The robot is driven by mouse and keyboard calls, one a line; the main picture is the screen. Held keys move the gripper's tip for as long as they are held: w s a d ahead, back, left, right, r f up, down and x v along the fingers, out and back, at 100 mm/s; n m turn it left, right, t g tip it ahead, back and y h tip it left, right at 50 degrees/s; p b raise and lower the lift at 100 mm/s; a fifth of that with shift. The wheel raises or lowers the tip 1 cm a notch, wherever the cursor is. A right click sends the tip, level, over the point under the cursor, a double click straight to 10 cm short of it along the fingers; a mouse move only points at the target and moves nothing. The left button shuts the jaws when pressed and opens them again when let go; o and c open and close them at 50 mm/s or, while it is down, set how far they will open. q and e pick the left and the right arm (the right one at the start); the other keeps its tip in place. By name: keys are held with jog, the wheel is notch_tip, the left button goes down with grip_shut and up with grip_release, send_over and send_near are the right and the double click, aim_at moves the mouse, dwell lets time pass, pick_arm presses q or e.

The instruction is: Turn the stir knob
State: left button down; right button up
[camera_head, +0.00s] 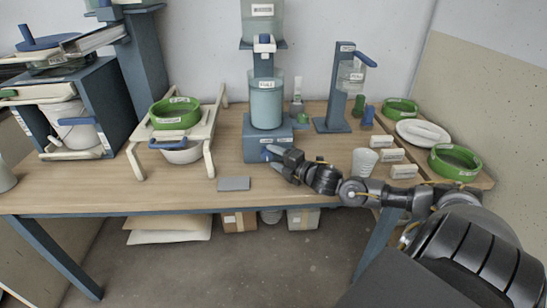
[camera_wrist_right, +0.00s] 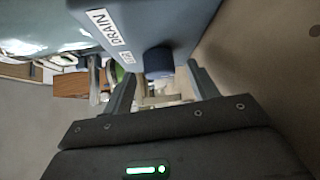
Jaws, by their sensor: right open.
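The blue glaze machine stands in the middle of the table, with a clear tank (camera_head: 266,103) on its blue base (camera_head: 256,131). A round dark-blue knob (camera_wrist_right: 158,62) sticks out of the base in the right wrist view, near a label reading "DRAIN" and a smaller label that I cannot read surely. In the head view the knob (camera_head: 271,150) is partly covered by my right gripper (camera_head: 275,158). The right gripper (camera_wrist_right: 162,85) is open at the front of the base. Its two fingers lie either side of the knob, apart from it as far as I can see. My left gripper is out of view.
A grey plate (camera_head: 234,184) lies at the table's front. A white stand with a green ring (camera_head: 175,113) is at left. At right are a blue dispenser stand (camera_head: 333,123), a white cup (camera_head: 364,161), small white blocks (camera_head: 391,155) and a tray with green rings (camera_head: 455,161).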

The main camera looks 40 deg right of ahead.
jog(key=shift+w+a, duration=0.1)
jog(key=shift+w, duration=0.5)
jog(key=shift+c, duration=0.2)
jog(key=c, duration=1)
jog(key=shift+o, duration=0.2)
